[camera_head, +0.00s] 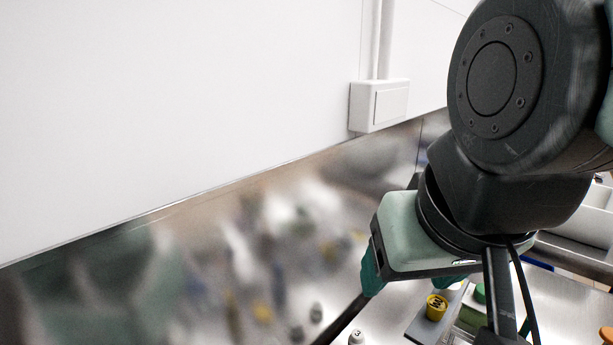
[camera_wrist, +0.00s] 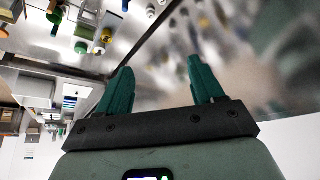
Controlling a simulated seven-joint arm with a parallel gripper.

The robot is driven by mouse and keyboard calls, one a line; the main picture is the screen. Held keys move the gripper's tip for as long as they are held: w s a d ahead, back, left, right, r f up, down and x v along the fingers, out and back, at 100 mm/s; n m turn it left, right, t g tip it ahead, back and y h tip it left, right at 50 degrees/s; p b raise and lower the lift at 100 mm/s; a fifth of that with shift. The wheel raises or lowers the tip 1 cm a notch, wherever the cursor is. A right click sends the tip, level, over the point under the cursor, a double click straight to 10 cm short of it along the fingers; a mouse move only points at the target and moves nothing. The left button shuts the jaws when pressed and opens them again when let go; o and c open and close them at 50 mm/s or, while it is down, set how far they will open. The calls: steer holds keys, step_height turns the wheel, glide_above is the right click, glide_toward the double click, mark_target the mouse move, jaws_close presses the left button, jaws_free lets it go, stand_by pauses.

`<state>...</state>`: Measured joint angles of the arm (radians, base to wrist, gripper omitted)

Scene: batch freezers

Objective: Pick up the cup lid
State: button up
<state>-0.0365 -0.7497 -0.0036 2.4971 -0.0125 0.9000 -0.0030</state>
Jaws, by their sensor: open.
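I cannot tell with certainty which thing is the cup lid; no clear cup lid stands out in either view. My gripper (camera_head: 410,284) hangs at the right of the head view, partly hidden behind my own wrist. In the wrist view my gripper (camera_wrist: 160,80) shows two teal fingers spread wide apart with nothing between them. Small capped items stand on the metal counter below it: a yellow cap with black marks (camera_head: 436,307), a white cap marked 3 (camera_head: 356,338) and a green cap (camera_head: 480,293).
A shiny metal back panel (camera_head: 190,250) runs along the counter and mirrors blurred shapes. A white wall with a switch box (camera_head: 380,105) rises above it. White bins (camera_head: 585,225) stand at the right. The wrist view shows several small items on the counter (camera_wrist: 45,42).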

steer(key=shift+c, duration=0.8)
